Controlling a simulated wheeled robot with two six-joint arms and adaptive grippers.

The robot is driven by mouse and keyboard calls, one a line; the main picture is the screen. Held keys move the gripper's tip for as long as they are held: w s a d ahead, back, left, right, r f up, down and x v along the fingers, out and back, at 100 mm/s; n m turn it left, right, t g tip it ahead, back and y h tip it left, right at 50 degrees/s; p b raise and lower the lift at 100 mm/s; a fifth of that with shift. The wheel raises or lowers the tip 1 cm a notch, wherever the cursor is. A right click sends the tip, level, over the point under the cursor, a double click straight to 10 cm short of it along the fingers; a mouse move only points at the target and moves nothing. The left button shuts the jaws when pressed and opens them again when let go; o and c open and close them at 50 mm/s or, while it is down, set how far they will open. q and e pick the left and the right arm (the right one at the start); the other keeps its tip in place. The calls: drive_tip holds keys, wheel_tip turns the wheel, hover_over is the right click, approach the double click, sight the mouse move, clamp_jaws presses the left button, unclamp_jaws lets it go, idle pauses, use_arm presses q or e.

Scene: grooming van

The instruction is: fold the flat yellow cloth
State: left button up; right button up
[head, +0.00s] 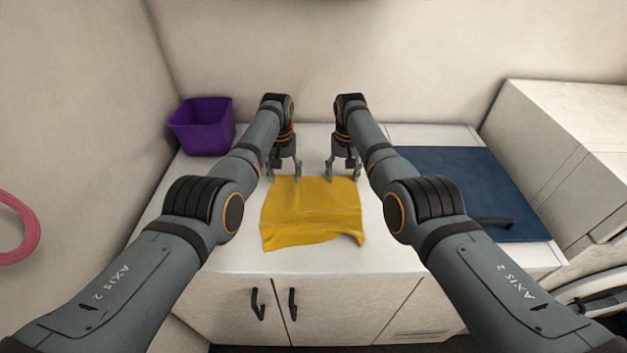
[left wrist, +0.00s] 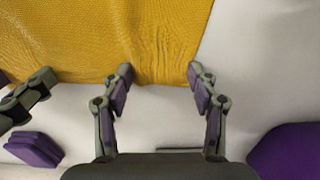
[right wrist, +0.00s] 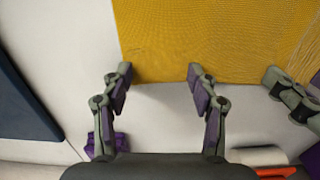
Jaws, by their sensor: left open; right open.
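The yellow cloth (head: 312,212) lies spread on the white counter, with slight wrinkles and a front edge that hangs near the counter's front. My left gripper (head: 284,178) is open at the cloth's far left corner. In the left wrist view its fingers (left wrist: 160,78) stand apart at the cloth's edge (left wrist: 120,35), with cloth reaching between the tips. My right gripper (head: 344,178) is open at the far right corner. In the right wrist view its fingers (right wrist: 160,76) stand apart by the cloth's edge (right wrist: 210,40). Whether either touches the cloth is unclear.
A purple bin (head: 202,126) stands at the counter's back left. A dark blue mat (head: 460,185) with a black item (head: 496,221) lies on the right. A white cabinet (head: 550,150) stands at the far right. A pink ring (head: 18,228) is on the left wall. The counter left of the cloth is bare.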

use_arm(q)
drive_tip(key=shift+s+a+f, duration=0.1)
drive_tip(key=shift+s+f, duration=0.1)
drive_tip(key=shift+s, duration=0.1)
clamp_jaws()
use_arm(e)
drive_tip(key=shift+s+f, duration=0.3)
clamp_jaws()
